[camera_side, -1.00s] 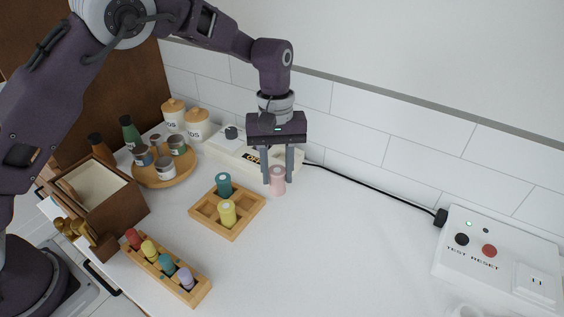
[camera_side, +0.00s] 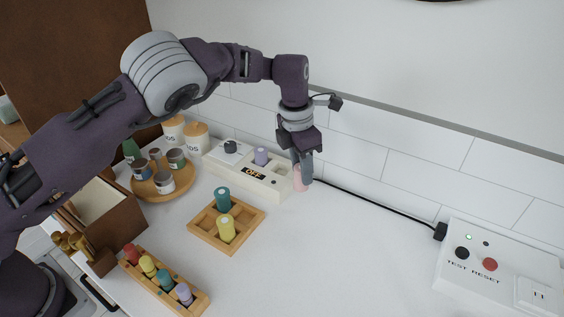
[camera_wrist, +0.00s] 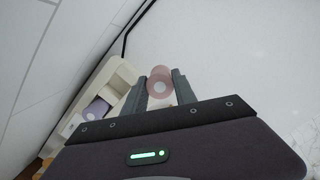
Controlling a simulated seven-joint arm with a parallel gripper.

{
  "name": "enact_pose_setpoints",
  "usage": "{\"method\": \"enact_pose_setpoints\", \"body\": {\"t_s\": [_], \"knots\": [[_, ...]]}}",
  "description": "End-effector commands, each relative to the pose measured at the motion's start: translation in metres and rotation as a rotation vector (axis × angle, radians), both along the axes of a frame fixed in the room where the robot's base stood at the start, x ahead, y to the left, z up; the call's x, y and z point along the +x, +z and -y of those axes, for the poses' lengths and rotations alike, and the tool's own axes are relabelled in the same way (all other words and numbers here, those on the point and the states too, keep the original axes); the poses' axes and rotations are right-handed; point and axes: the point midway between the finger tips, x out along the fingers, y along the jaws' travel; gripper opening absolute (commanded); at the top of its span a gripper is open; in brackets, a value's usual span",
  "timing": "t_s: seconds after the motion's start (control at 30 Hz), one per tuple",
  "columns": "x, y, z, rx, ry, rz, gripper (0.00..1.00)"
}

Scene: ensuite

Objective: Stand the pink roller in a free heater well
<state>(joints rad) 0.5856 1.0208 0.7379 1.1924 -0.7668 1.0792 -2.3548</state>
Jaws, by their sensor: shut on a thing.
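The pink roller (camera_side: 298,181) is between the fingers of my gripper (camera_side: 303,176), which is shut on it. The wrist view also shows the pink roller (camera_wrist: 160,84) end-on between both fingertips (camera_wrist: 160,90). The white heater (camera_side: 243,172) with an "OFF" label stands just left of the gripper, by the wall. A lavender roller (camera_side: 261,156) stands in one of its wells. An empty well (camera_side: 281,169) shows nearer the gripper; it is also in the wrist view (camera_wrist: 124,75). In the side view I cannot tell the roller's exact height above the counter.
A wooden tray (camera_side: 250,213) holds a teal and a yellow roller. A wooden rack (camera_side: 201,300) holds several rollers at the front. A black cable (camera_side: 375,205) runs along the wall to a test/reset box (camera_side: 500,262). The counter between is clear.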

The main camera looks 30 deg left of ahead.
Motion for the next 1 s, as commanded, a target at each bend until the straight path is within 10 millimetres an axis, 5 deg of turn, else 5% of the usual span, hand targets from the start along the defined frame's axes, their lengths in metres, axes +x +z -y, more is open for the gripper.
{"method": "enact_pose_setpoints", "body": {"t_s": [0.1,0.3,0.5,0.7,0.97,1.0], "knots": [[0.018,0.0,-0.033,0.0,0.004,0.0,0.0],[0.038,0.0,-0.067,0.001,-0.001,0.001,0.0],[0.046,-0.002,-0.084,0.001,-0.001,-0.001,0.0],[0.045,-0.036,-0.082,0.0,-0.003,-0.001,0.0],[0.045,-0.037,-0.081,0.0,-0.003,0.0,0.0],[0.045,-0.038,-0.082,0.0,-0.003,0.0,0.35]]}}
